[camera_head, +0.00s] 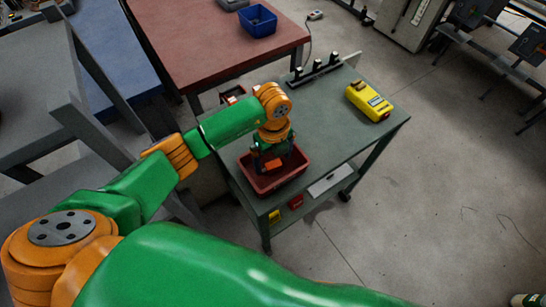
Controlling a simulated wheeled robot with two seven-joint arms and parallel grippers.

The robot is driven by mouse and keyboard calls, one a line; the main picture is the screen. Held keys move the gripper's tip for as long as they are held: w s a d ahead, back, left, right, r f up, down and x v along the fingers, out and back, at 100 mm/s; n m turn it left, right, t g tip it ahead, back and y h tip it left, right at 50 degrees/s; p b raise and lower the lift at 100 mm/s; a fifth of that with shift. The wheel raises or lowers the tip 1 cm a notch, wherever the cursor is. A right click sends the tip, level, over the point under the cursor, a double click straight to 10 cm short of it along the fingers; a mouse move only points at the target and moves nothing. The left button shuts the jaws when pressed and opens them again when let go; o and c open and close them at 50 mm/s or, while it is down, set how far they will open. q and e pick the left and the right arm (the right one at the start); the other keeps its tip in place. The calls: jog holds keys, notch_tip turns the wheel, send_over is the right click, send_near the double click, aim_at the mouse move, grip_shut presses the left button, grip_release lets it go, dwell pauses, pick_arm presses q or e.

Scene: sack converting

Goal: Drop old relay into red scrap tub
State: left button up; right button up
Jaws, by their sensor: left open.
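The red scrap tub (281,184) stands on the near left part of a green cart top. My left arm reaches in from the left, and my left gripper (271,160) points down into the tub with its jaws open. A small orange block (274,166) shows at the jaws, inside the tub's outline. It may be the old relay; the gripper partly hides it, and I cannot tell whether it rests on the tub floor. My right gripper is not in view.
The green cart (335,130) also carries a yellow device (368,101) at the right and a dark rack (315,72) at the back. A red-topped table (200,50) with a blue bin (257,20) stands behind. The cart's middle is clear.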

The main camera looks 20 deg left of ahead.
pick_arm(q)
jog(key=shift+r, duration=0.1)
jog(key=shift+r+p, duration=0.5)
notch_tip(320, 180, up, 6)
jog(key=shift+w+f+b, duration=0.1)
jog(key=shift+b, duration=0.55)
notch_tip(320, 180, up, 6)
send_over(273, 163)
jog(key=shift+p, duration=0.45)
